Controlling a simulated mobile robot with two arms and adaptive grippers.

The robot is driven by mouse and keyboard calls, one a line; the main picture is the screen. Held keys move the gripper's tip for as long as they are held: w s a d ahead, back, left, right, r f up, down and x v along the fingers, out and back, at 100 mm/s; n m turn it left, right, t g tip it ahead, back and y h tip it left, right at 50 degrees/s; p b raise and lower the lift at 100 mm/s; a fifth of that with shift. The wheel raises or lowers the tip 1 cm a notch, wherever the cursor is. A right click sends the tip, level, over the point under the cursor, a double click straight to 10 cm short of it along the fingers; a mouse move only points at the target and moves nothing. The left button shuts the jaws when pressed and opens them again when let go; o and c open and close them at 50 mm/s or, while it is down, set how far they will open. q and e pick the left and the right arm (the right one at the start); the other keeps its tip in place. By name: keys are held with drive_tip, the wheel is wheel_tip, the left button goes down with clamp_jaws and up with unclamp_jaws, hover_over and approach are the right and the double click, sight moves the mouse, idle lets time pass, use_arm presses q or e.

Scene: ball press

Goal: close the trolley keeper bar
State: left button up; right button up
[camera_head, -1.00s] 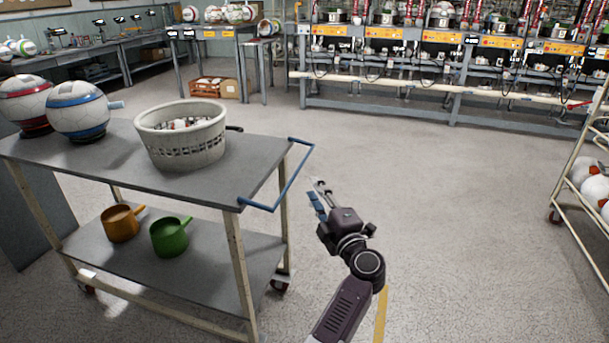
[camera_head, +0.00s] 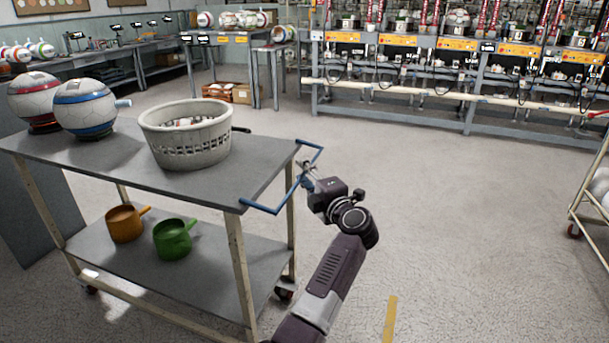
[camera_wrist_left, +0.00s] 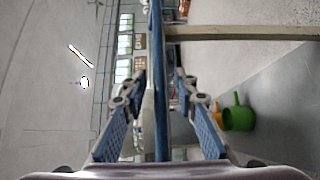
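The blue keeper bar (camera_head: 288,198) is a U-shaped tube sticking out from the right end of the grey trolley (camera_head: 262,160), level with its top. My left gripper (camera_head: 306,173) is at the outer run of the bar in the head view. In the left wrist view the bar (camera_wrist_left: 159,45) runs between the two blue-padded fingers of my left gripper (camera_wrist_left: 160,85). The fingers are apart, with a gap on each side of the bar, so it is not gripped. My right gripper is not in view.
On the trolley top stand a pale basket (camera_head: 188,148) and two balls, one blue-banded (camera_head: 85,105), one red-banded (camera_head: 34,98). An orange pot (camera_head: 124,224) and a green pot (camera_head: 172,240) sit on the lower shelf.

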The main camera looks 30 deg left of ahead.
use_arm(q)
clamp_jaws()
idle(0.3)
drive_tip(key=shift+r, duration=0.1)
